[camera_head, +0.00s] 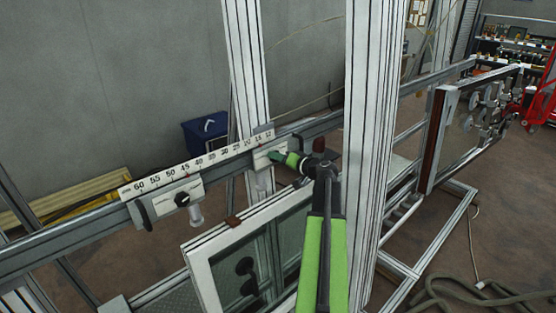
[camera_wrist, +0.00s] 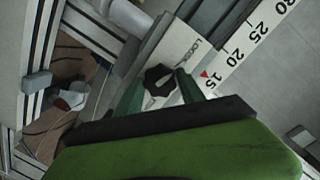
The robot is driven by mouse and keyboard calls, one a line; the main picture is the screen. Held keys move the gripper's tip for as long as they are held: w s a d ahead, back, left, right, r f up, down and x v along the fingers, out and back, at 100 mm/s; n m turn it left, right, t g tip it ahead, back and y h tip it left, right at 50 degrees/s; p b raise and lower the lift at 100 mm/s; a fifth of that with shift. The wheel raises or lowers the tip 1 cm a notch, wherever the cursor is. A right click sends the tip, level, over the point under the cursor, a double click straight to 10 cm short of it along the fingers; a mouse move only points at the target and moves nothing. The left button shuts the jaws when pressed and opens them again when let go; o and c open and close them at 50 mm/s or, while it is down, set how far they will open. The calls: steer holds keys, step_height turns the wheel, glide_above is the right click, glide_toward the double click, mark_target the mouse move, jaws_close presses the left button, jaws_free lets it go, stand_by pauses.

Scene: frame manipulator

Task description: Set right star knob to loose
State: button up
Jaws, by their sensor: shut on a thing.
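The right star knob (camera_wrist: 160,80) is black and lobed and sits on a pale plate (camera_wrist: 182,45) marked "LOCK" in the wrist view. My gripper (camera_wrist: 160,88) has its two green fingers on either side of the knob and is shut on it. In the head view my gripper (camera_head: 274,156) reaches the right plate (camera_head: 262,160) on the rail, and the knob there is hidden behind it. A red pointer (camera_wrist: 204,74) on the plate stands near 15 on the scale. Whether the knob is tight or loose cannot be told.
A left slider plate with its own black knob (camera_head: 182,199) sits further left on the rail, under the number scale (camera_head: 195,163). A white upright post (camera_head: 370,140) stands close to the right of my arm. A framed glass pane (camera_head: 240,265) is below.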

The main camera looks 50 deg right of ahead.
stand_by(0.3)
steer(key=o, duration=1.4)
steer(key=p+v, duration=0.3)
steer(key=v, duration=1.4)
steer(key=shift+s+p, duration=0.25)
steer(key=shift+p, duration=0.15)
